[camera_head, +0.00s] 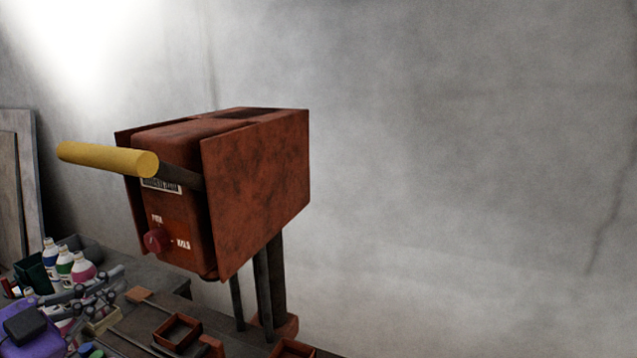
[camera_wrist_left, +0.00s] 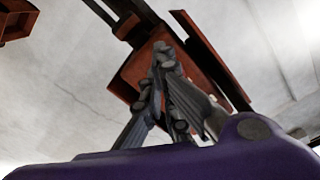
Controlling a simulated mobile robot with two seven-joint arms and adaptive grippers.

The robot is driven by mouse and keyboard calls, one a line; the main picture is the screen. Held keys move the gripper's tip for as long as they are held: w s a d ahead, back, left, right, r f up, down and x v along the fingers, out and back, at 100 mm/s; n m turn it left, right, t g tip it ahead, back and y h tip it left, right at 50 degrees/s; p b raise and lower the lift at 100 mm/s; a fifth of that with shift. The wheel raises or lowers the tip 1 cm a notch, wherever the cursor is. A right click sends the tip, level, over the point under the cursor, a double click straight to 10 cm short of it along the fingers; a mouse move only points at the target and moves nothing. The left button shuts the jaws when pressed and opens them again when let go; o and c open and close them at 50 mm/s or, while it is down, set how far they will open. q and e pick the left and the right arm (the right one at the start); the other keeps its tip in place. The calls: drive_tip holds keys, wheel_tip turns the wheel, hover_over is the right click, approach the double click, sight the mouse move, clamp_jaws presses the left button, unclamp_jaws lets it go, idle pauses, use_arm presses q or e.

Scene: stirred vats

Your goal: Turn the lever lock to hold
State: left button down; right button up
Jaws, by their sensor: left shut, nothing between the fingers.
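The rust-red lever box (camera_head: 255,190) stands on dark posts. A yellow lever handle (camera_head: 108,158) sticks out to its left. The small red lock knob (camera_head: 157,240) is low on its front face, with a label that seems to read FREE above it and HOLD (camera_head: 183,244) to its right. I cannot tell clearly which label the knob points to. My left gripper (camera_head: 119,280), with a purple body, is shut and empty, below and left of the knob and apart from it. In the left wrist view its fingertips (camera_wrist_left: 161,52) show in front of the red box (camera_wrist_left: 205,80).
Several bottles (camera_head: 64,262) with coloured caps stand behind my left gripper, beside a dark green container (camera_head: 35,275). Small open rust-coloured trays (camera_head: 177,332) lie on the dark bench below the box. A grey wall (camera_head: 450,150) is behind. The air in front of the knob looks clear.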

sight(156, 241)
use_arm(q)
drive_tip(key=shift+r+b+x, duration=0.15)
drive_tip(key=shift+b+x, duration=0.65)
drive_tip(key=shift+x, duration=0.8)
drive_tip(key=shift+r+b+x, duration=0.15)
drive_tip(key=shift+b+x, duration=0.6)
drive_tip(key=shift+x, duration=0.8)
drive_tip(key=shift+d, duration=0.15)
use_arm(e)
drive_tip(key=shift+s+d+f, duration=0.15)
drive_tip(key=shift+s+f, duration=0.25)
drive_tip(key=shift+f, duration=0.3)
drive_tip(key=shift+s+d+f, duration=0.15)
drive_tip(key=shift+s+f, duration=0.25)
drive_tip(key=shift+f, duration=0.3)
use_arm(q)
drive_tip(key=shift+r, duration=0.25)
use_arm(e)
drive_tip(key=shift+w+r, duration=0.2)
drive_tip(key=shift+r, duration=0.05)
use_arm(q)
drive_tip(key=shift+h, duration=0.3)
use_arm(e)
drive_tip(key=shift+a, duration=0.2)
use_arm(q)
drive_tip(key=shift+r, duration=0.1)
use_arm(e)
drive_tip(key=shift+w+r, duration=0.1)
drive_tip(key=shift+w, duration=0.05)
